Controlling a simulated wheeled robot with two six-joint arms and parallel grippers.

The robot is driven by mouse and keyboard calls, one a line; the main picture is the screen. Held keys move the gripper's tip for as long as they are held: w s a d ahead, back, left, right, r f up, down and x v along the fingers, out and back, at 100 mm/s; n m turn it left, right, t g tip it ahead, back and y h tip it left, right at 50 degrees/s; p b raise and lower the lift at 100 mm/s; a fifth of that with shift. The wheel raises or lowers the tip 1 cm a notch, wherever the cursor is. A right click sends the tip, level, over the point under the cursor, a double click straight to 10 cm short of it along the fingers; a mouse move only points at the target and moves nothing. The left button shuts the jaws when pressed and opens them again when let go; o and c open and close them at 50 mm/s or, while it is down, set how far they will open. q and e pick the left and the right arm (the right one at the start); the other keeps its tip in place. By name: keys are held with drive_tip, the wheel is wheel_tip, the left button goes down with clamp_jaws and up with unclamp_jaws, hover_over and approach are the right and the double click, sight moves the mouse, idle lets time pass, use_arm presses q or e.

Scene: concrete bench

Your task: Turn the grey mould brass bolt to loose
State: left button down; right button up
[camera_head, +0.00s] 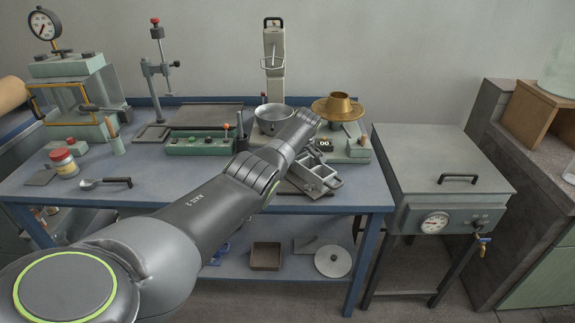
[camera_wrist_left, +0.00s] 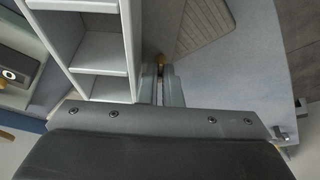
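The grey mould (camera_head: 315,174) is an open metal frame with compartments on the right part of the blue bench. In the left wrist view, its pale walls and compartments (camera_wrist_left: 102,52) fill the upper left. The brass bolt (camera_wrist_left: 160,61) shows as a small gold piece beside the mould's right wall, between my fingertips. My left gripper (camera_wrist_left: 160,74) has its two fingers close together, and they appear shut on the bolt. In the head view my left arm reaches over the bench, hiding the fingers and the bolt. My right gripper is in neither view.
A metal bowl (camera_head: 273,118) and a brass funnel-like part (camera_head: 338,107) stand behind the mould. A green control box (camera_head: 200,142) lies left of my arm. A grey cabinet with a gauge (camera_head: 440,165) stands right of the bench.

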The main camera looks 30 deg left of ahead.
use_arm(q)
drive_tip(key=c, duration=1.9)
unclamp_jaws()
